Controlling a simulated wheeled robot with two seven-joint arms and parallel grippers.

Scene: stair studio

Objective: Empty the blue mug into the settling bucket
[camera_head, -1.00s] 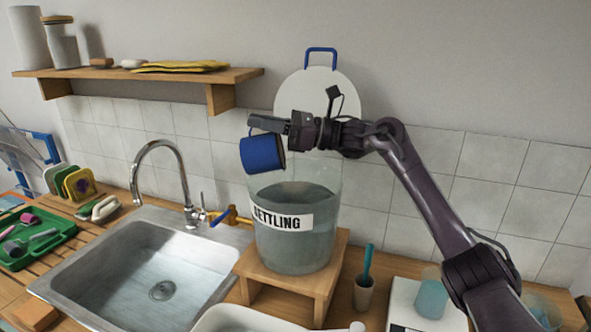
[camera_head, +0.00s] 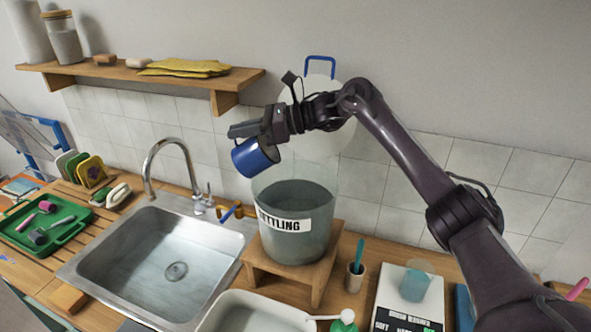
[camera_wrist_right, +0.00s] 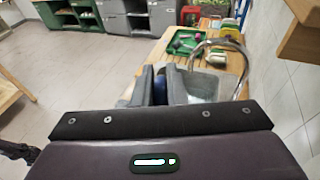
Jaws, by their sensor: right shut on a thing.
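The blue mug (camera_head: 254,159) hangs tilted in the air, above and a little left of the settling bucket. My right gripper (camera_head: 246,131) is shut on it from above. In the right wrist view, the gripper's fingers (camera_wrist_right: 163,87) show only a sliver of blue between them. The settling bucket (camera_head: 298,243) is a large clear vessel with a white label and greyish liquid inside. It stands on a wooden stand, and its back rim is faint against the wall. I cannot see into the mug or any stream from it. My left gripper is not in view.
A steel sink (camera_head: 130,268) with a curved faucet (camera_head: 168,147) lies left of the bucket. A white tub (camera_head: 257,318) is in front. A small cup (camera_head: 355,278) and a scale (camera_head: 408,305) with a beaker stand right. A wooden shelf (camera_head: 140,76) hangs behind.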

